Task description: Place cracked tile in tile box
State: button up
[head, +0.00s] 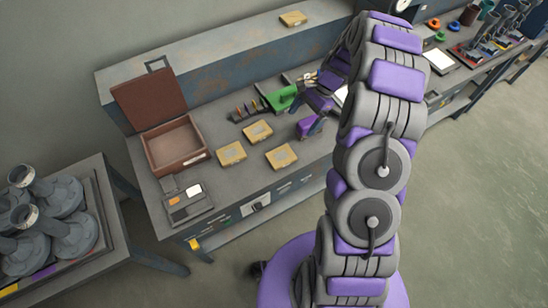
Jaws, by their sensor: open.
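The tile box is most likely the open brown box (205,140) on the left of the bench, its lid raised at the back and its inside looking empty. Three tan tiles lie flat in front of and right of it: a left one (231,153), a back one (258,131) and a right one (281,156). Each has faint marks; I cannot tell which is cracked. My gripper (312,112) is open above the bench, right of the tiles and close to a green tool (282,97). It is apart from the tiles. Its fingers are small and partly mixed with the background.
Another tan tile (293,19) lies on the raised back ledge. A grey device (187,203) sits at the bench's front left. Small coloured items (243,112) stand behind the tiles. A side table (70,250) holds metal parts. My arm covers the bench's right part.

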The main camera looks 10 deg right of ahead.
jog(key=d+f, duration=0.1)
jog(key=b, duration=0.2)
send_over(282, 155)
jog(key=d, duration=0.2)
jog(key=f, duration=1)
jog(key=shift+w+f, duration=0.25)
jog(key=shift+w, duration=0.1)
jog(key=shift+s+f, duration=0.1)
jog(key=shift+f, duration=0.7)
jog(key=b+x, duration=0.1)
jog(key=x, duration=0.3)
jog(key=shift+d, duration=0.1)
jog(key=c, duration=1.2)
